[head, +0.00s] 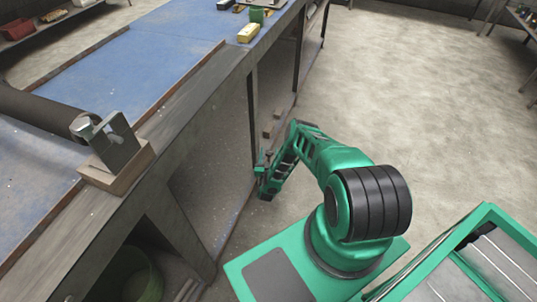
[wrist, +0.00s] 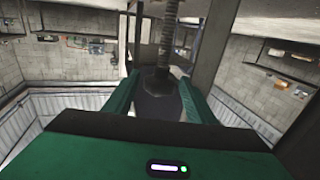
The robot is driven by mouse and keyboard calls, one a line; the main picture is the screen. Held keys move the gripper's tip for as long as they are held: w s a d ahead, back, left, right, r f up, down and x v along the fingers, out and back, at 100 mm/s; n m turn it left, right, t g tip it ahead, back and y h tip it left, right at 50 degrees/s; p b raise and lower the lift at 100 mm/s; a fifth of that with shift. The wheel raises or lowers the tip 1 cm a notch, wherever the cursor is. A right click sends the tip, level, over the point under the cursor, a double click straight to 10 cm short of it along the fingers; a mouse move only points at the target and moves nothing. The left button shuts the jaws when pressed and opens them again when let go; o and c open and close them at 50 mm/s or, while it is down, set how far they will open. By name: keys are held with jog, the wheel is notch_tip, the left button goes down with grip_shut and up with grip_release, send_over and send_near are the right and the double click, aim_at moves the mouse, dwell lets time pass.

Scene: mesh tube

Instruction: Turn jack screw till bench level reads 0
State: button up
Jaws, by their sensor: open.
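In the wrist view a vertical threaded screw (wrist: 167,40) comes down from above and ends in a dark, wider part (wrist: 158,82). My gripper (wrist: 156,90) is open, with one green finger on each side of this dark part. I cannot tell whether either finger touches it. In the head view my gripper (head: 265,180) is low beside the bench (head: 205,120), near a bench leg, and the screw is hidden there. A grey metal device (head: 115,147) stands on a wooden block at the bench edge. No level reading can be made out.
A dark tube (head: 35,107) lies on the blue bench top behind the metal device. A yellow block (head: 249,33) and a green item (head: 257,15) sit at the far end. Open concrete floor (head: 410,90) lies right of my arm. A round green container (head: 130,275) is under the bench.

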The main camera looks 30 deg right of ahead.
jog(key=shift+c, duration=0.5)
jog(key=c, duration=0.9)
jog(key=shift+c, duration=0.2)
jog(key=shift+n+t+y, duration=0.3)
jog(key=shift+n+y, duration=0.1)
jog(key=shift+y, duration=0.2)
jog(key=n+t+y, duration=0.2)
jog(key=n+y, duration=0.1)
jog(key=y, duration=0.1)
jog(key=shift+a+y, duration=0.1)
jog(key=shift+y, duration=0.3)
jog(key=shift+n+t+y, duration=0.3)
jog(key=shift+n+y, duration=1.5)
jog(key=shift+y, duration=0.7)
jog(key=shift+r+n+y, duration=0.1)
jog(key=shift+n+y, duration=0.2)
jog(key=shift+y, duration=0.2)
